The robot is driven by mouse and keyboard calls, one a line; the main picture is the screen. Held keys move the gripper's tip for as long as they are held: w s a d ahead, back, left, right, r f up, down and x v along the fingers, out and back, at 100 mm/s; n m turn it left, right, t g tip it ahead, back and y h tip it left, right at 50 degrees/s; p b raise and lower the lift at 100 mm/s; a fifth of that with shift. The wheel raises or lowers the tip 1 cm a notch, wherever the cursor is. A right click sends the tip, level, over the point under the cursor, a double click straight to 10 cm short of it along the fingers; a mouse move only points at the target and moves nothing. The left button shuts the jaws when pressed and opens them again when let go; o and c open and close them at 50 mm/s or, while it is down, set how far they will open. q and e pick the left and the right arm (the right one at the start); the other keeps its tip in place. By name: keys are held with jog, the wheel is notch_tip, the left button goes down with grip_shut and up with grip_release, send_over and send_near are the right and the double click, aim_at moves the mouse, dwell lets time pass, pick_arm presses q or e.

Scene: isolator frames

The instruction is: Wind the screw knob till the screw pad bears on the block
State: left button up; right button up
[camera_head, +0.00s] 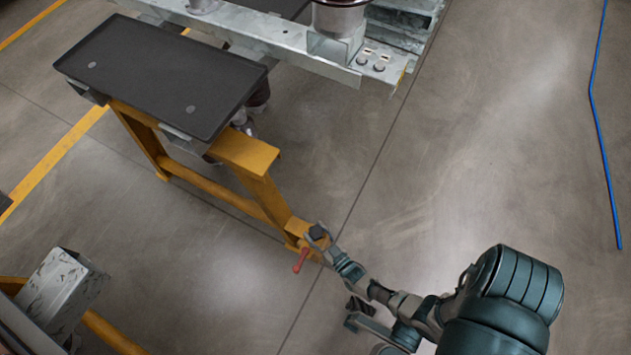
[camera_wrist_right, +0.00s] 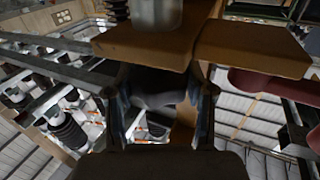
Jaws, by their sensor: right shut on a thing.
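My right gripper (camera_head: 338,258) reaches in from the lower right to the low end of a yellow frame. In the wrist view its two fingers (camera_wrist_right: 162,112) stand either side of a dark rounded piece, which looks like the screw knob (camera_wrist_right: 155,90), and are shut on it. A yellow-orange plate (camera_wrist_right: 145,45) lies just beyond the knob. In the head view a small dark block (camera_head: 318,232) sits at the frame's end, beside a red handle (camera_head: 300,261). I cannot make out the screw pad or whether it touches the block. My left gripper is not in view.
The yellow frame (camera_head: 265,190) carries a black tray (camera_head: 160,75) at the upper left. A galvanised steel beam (camera_head: 270,35) crosses the top. A pale metal box section (camera_head: 62,293) stands at the lower left. The floor on the right is clear, with a blue line (camera_head: 603,140).

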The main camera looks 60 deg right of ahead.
aim_at(315, 232)
jog(key=shift+r+m+g+h, duration=0.1)
jog(key=shift+m+g+h, duration=0.2)
jog(key=shift+m+h, duration=0.45)
jog(key=o, duration=1.2)
jog(key=shift+n, duration=0.25)
jog(key=shift+c, duration=0.2)
notch_tip(315, 232, up, 10)
jog(key=shift+f, duration=0.1)
jog(key=shift+w, duration=0.1)
